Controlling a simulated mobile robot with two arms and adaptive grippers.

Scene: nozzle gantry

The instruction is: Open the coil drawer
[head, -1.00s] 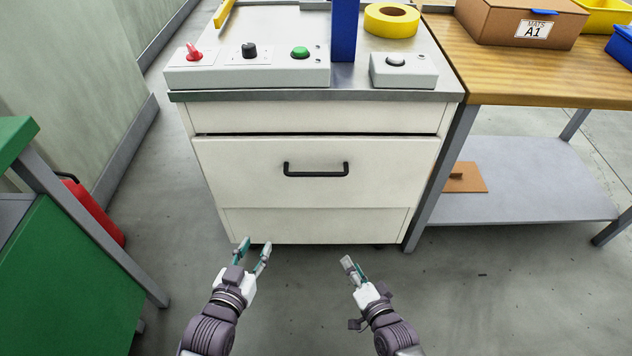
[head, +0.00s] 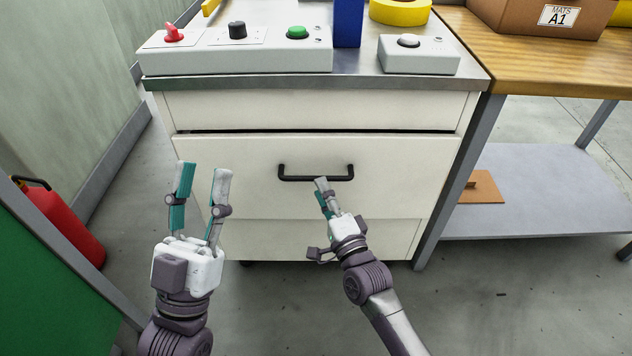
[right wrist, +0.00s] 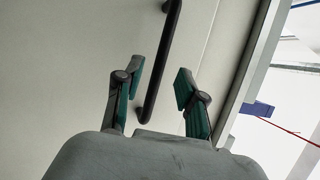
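The coil drawer (head: 262,200) is the wide cream front in the middle of the cabinet, and it looks closed. Its black bar handle (head: 296,178) runs level across it; the handle also shows in the right wrist view (right wrist: 166,62). My right gripper (head: 322,184) is at the handle's right half in the head view. In the right wrist view its two fingers (right wrist: 160,84) are apart, with the handle's bar between or just beyond them; contact cannot be told. My left gripper (head: 204,170) is open and empty in front of the drawer's left part.
Control boxes with a red knob (head: 173,34), a black knob, a green button (head: 297,33) and a further button (head: 409,41) sit on the cabinet top. A wooden bench (head: 540,70) with a lower shelf stands right. A red can (head: 62,222) and green furniture are left.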

